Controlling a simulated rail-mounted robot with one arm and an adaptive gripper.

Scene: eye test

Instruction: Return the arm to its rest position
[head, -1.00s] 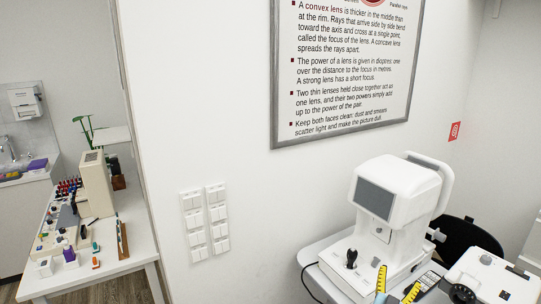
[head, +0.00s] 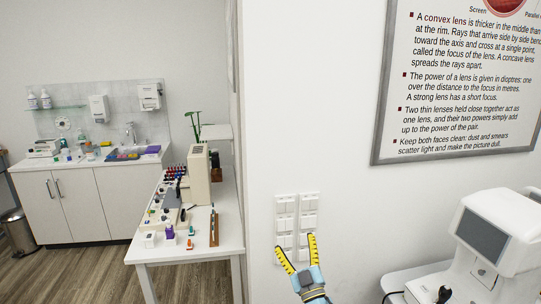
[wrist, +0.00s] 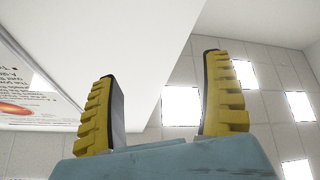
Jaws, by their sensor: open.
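My gripper (head: 297,256) has yellow ridged fingers and a grey-blue body. In the head view it points upward in front of the white wall, just below and over the light switches. Its fingers are spread apart with nothing between them. In the wrist view the gripper (wrist: 160,100) is also open and empty, with the ceiling and upper wall behind it. Most of my arm is out of view below the frame.
The white eye-test machine (head: 500,235) stands on a table at lower right. Light switches (head: 308,222) and a framed lens poster (head: 455,90) are on the wall. A white table (head: 228,238) with bottles and a sink cabinet (head: 95,205) are at left. Wooden floor shows there.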

